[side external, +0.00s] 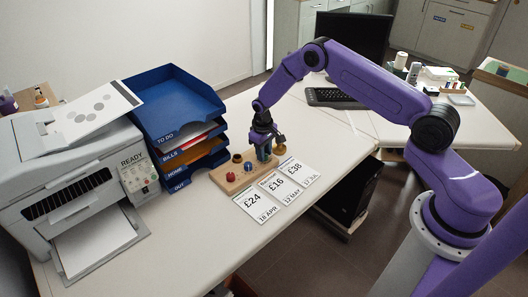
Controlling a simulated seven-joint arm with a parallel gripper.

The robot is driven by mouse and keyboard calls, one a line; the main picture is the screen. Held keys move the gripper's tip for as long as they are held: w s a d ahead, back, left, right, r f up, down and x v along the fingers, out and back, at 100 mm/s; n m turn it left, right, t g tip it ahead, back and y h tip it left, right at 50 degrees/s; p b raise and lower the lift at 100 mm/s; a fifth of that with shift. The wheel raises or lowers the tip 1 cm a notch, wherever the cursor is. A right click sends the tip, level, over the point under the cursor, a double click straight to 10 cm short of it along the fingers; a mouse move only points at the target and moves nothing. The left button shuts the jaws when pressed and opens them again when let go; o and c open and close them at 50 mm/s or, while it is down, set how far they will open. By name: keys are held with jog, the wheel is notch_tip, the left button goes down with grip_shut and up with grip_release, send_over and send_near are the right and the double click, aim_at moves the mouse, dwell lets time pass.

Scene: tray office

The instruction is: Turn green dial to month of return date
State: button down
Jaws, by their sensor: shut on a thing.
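A small wooden board (222,184) lies on the white desk and carries several small round pieces. A red one (231,176) is near its left end, a dark one (237,158) is behind that, and a blue one (247,166) is nearer the middle. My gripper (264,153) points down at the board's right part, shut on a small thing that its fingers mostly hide. I cannot make out a green dial or its setting. A dark piece (279,149) is just right of the fingers. Three cards lie in front: £24, 18 APR (259,207); £16, 12 MAY (281,188); £38, apparently JUL (301,171).
Blue stacked trays (172,95) labelled TO DO, BILLS, HOME and OUT stand left of the board. A printer (75,180) reading READY is further left. The desk's front edge is close to the cards.

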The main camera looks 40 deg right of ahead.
jog(key=m, duration=0.4)
jog(key=shift+m, duration=0.4)
jog(key=c, duration=0.8)
grip_release()
jog(key=r, duration=1.7)
jog(key=shift+w+a+r, duration=0.15)
jog(key=shift+a+r, duration=0.1)
jog(key=shift+a, duration=0.15)
